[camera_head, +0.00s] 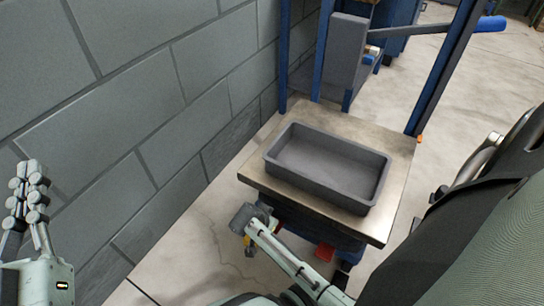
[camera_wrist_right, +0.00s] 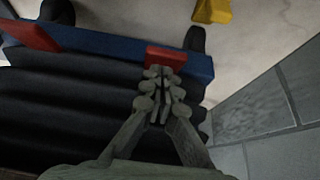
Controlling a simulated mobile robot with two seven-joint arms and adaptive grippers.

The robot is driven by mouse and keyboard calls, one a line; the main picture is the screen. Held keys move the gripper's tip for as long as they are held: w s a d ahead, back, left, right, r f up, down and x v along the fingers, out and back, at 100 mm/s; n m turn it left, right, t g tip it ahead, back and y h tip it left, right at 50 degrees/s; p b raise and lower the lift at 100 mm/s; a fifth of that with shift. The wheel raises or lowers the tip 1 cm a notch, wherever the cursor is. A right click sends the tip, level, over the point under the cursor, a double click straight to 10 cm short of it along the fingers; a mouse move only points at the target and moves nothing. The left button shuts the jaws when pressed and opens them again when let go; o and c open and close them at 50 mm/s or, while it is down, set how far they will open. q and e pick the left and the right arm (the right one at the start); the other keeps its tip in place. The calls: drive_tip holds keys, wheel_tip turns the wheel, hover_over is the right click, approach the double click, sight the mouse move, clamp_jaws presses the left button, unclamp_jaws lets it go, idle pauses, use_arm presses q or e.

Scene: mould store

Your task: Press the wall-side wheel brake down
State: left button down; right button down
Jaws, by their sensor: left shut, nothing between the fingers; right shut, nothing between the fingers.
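The wall-side brake is a red pedal (camera_wrist_right: 166,58) on the blue base beam (camera_wrist_right: 110,45) of the lift table, seen in the right wrist view on the side nearer the block wall. My right gripper (camera_wrist_right: 163,74) is shut and empty, with its tips right at the pedal's edge in the picture. I cannot tell whether they touch it. A second red pedal (camera_wrist_right: 32,36) is farther from the wall; it shows in the head view (camera_head: 325,251). My left gripper (camera_head: 36,190) is shut and empty beside the wall, well away from the table.
The lift table's steel top (camera_head: 400,190) bears a grey tray (camera_head: 330,193). Black bellows (camera_wrist_right: 60,105) lie under it. A yellow object (camera_wrist_right: 212,10) is on the floor near the wall-side wheel (camera_wrist_right: 195,38). The grey block wall (camera_head: 130,120) bounds the left; a blue rack (camera_head: 325,50) stands behind.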

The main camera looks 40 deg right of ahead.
drive_tip(key=shift+a+f, duration=0.1)
drive_tip(key=shift+f, duration=0.2)
use_arm(q)
drive_tip(key=r, duration=0.1)
drive_tip(key=t, duration=0.1)
drive_tip(key=s+r+h, duration=0.1)
drive_tip(key=shift+d+r, duration=0.35)
drive_tip(key=shift+d, duration=0.05)
drive_tip(key=shift+a, duration=0.15)
